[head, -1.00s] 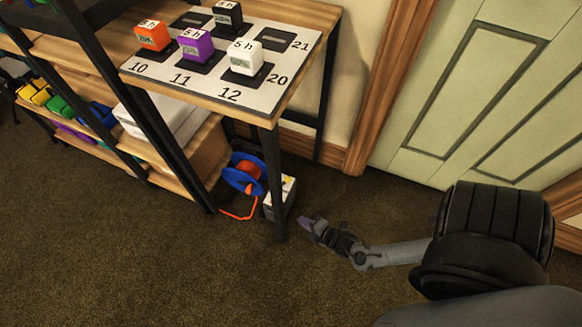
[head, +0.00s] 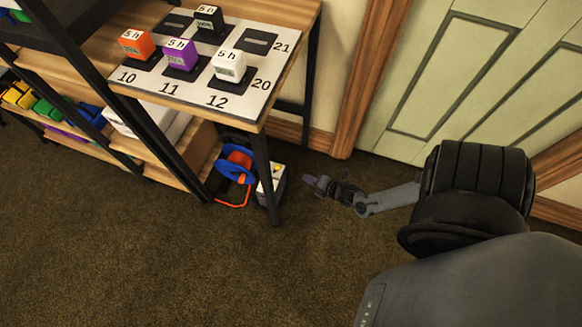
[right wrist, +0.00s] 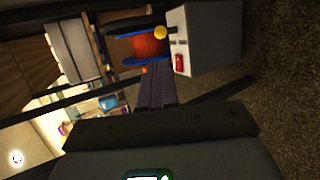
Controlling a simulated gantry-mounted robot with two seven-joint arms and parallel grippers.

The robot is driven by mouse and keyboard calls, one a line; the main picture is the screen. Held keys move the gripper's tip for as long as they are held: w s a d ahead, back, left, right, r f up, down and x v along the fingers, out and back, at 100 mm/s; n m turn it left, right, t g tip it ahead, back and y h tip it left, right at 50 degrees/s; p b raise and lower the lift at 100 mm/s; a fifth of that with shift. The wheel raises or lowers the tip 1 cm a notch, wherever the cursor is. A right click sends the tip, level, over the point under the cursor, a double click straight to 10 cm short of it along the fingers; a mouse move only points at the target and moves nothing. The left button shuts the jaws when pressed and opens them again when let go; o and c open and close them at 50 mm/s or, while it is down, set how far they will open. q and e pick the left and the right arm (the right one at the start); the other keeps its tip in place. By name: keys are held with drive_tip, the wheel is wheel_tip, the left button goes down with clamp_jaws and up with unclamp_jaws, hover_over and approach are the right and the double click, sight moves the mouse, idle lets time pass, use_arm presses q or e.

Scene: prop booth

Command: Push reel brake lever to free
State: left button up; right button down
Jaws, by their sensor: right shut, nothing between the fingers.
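The reel (head: 236,165), with blue flanges and an orange core, sits low beside the shelf's front leg. It also shows in the right wrist view (right wrist: 150,46). A pale grey box (head: 277,186) stands right of it, partly behind the leg. In the right wrist view, a yellow knob (right wrist: 160,32) and a small red part (right wrist: 180,62) show at the box (right wrist: 215,40). I cannot tell for sure which is the brake lever. My right gripper (head: 309,180) is shut and empty, right of the box and apart from it. My left gripper is out of view.
The shelf's black leg (head: 267,180) stands close to the reel and box. An orange-red strand (head: 232,205) lies below the reel. Numbered cubes stand on the shelf top (head: 255,100). A pale green door (head: 480,70) is at the back right. The carpet (head: 200,270) in front is clear.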

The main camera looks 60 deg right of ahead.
drive_tip(key=b, duration=0.8)
approach(280, 168)
drive_tip(key=a+f+x, duration=0.1)
drive_tip(key=x, duration=0.4)
drive_tip(key=shift+w+d+b, duration=0.45)
drive_tip(key=shift+w+d, duration=0.2)
drive_tip(key=shift+w, duration=0.1)
